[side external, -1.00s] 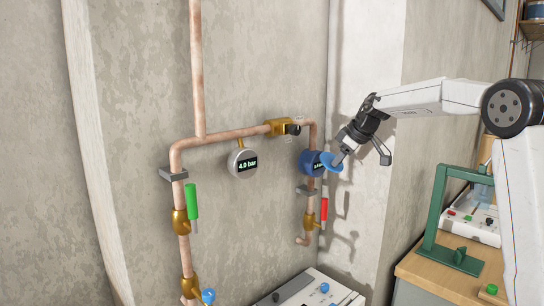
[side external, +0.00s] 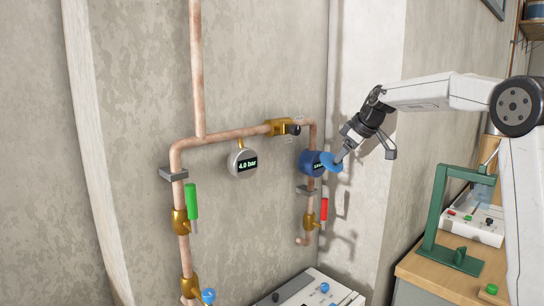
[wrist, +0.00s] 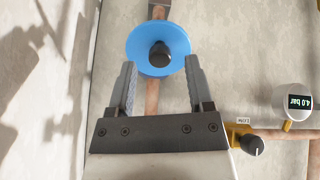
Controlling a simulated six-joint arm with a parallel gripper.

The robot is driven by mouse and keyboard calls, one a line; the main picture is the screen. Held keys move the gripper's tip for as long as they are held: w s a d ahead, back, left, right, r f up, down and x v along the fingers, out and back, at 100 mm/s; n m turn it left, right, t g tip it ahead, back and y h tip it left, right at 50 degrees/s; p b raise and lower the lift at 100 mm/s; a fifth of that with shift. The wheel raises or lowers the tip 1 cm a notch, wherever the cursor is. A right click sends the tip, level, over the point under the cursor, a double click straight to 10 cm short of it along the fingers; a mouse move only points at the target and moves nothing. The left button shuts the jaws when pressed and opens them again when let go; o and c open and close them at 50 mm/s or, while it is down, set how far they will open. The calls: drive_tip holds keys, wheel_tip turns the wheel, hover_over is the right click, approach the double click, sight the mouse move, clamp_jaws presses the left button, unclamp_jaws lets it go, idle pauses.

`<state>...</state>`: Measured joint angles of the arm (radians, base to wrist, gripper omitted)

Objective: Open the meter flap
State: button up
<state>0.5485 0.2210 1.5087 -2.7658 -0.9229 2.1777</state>
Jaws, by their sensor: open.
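The water meter (side external: 309,163) is a dark blue round body on the right copper pipe. Its lighter blue round flap (side external: 332,163) stands out to the right of it, and part of the dark display shows, its digits too small to read. In the wrist view the flap (wrist: 137,47) is a blue disc with a black knob (wrist: 160,54) at its middle, and it hides the meter. My gripper (side external: 364,154) is open beside the flap. In the wrist view the knob lies between and just beyond my open fingertips (wrist: 161,64); I cannot tell whether they touch the flap.
A pressure gauge (side external: 242,161) reading 4.0 bar and a brass valve with a black knob (side external: 293,129) are left of the meter. A red-handled valve (side external: 324,209) sits below it. A green frame (side external: 437,220) stands on a bench at right.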

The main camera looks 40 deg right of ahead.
drive_tip(key=shift+v, duration=2.85)
